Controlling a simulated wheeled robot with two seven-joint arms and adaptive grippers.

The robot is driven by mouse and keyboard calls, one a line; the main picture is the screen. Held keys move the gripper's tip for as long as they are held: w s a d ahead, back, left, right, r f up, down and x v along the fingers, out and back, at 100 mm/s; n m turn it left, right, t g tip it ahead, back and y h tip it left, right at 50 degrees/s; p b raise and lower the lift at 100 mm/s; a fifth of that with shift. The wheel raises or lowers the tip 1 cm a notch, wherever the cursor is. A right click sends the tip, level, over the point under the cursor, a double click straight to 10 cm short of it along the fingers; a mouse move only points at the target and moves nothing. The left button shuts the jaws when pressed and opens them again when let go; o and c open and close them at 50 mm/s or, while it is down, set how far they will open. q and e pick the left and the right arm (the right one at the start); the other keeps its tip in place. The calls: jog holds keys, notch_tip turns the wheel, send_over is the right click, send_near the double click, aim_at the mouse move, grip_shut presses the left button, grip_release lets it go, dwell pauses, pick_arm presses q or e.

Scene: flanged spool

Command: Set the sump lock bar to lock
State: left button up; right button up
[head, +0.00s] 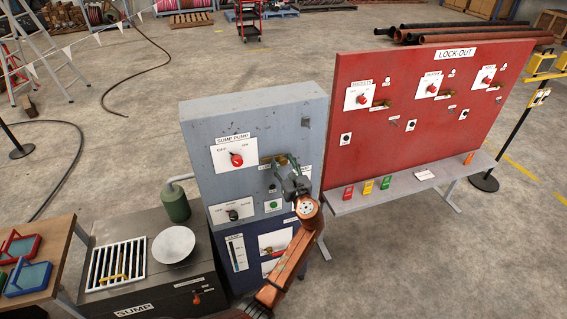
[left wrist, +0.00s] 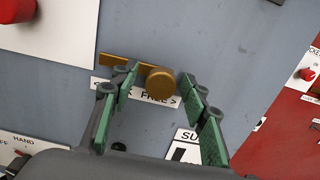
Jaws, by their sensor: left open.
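The sump lock bar (left wrist: 120,61) is a brass strip on the grey sump pump cabinet (head: 200,115), with a round brass knob (left wrist: 160,84) at its right end. A white label (left wrist: 165,100) below it reads FREE with an arrow to the right; its left word is partly hidden by a finger. The knob is above the FREE side. My right gripper is out of view.
A red rotary switch (head: 237,160) is left of the bar, and a HAND/AUTO selector (head: 232,214) sits lower. The red lock-out board (head: 400,120) stands close on the right. A sump box with a grate (head: 118,263) and a white dish (head: 174,245) is at lower left.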

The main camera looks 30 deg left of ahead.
pick_arm(q)
jog(key=shift+c, duration=0.6)
grip_shut()
